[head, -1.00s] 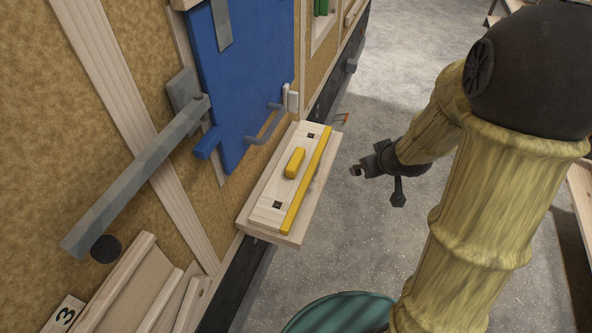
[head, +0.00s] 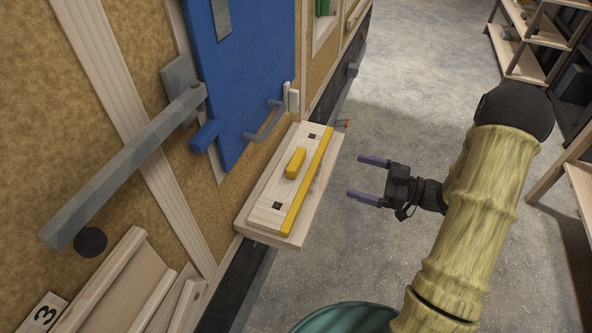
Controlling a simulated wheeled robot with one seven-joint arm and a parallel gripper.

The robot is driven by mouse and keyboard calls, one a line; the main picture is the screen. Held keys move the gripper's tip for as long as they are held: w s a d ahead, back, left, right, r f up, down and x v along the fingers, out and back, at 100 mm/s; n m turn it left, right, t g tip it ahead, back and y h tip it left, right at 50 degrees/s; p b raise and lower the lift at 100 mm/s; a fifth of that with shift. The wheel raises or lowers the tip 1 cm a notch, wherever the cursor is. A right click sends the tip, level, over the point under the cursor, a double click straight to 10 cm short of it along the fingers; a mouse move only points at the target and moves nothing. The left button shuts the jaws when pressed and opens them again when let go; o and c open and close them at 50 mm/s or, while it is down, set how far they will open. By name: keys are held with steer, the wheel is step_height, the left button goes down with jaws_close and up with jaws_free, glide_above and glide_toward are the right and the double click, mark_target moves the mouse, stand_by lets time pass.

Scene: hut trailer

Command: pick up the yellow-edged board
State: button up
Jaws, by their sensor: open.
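The yellow-edged board (head: 268,215) is a pale wooden plank with a yellow strip along its right long edge, a yellow block on top and two small dark squares. It lies flat on a wooden shelf (head: 289,242) that juts from the wall. My gripper (head: 370,178) is to the right of the board, over the grey floor. Its two purple-tipped fingers are spread apart with nothing between them, and they point left towards the board. The gap between fingers and board is clear.
A blue door (head: 240,80) with a handle is behind the shelf. A grey bar (head: 130,165) sticks out from the wall at left. Wooden racks (head: 525,40) stand at the upper right. A teal round thing (head: 345,319) shows at the bottom. The floor right of the shelf is free.

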mark_target(301, 161)
steer(key=shift+w+a, duration=0.1)
steer(key=p+x, duration=0.3)
steer(key=x, duration=0.8)
steer(key=shift+w+a, duration=0.15)
steer(key=shift+a, duration=0.35)
steer(key=shift+a, duration=0.1)
steer(key=p+x, duration=0.2)
steer(key=x, duration=0.2)
steer(key=shift+a+r, duration=0.1)
steer(key=shift+a, duration=0.1)
steer(key=shift+w+a, duration=0.1)
steer(key=shift+a, duration=0.25)
steer(key=shift+c, duration=0.2)
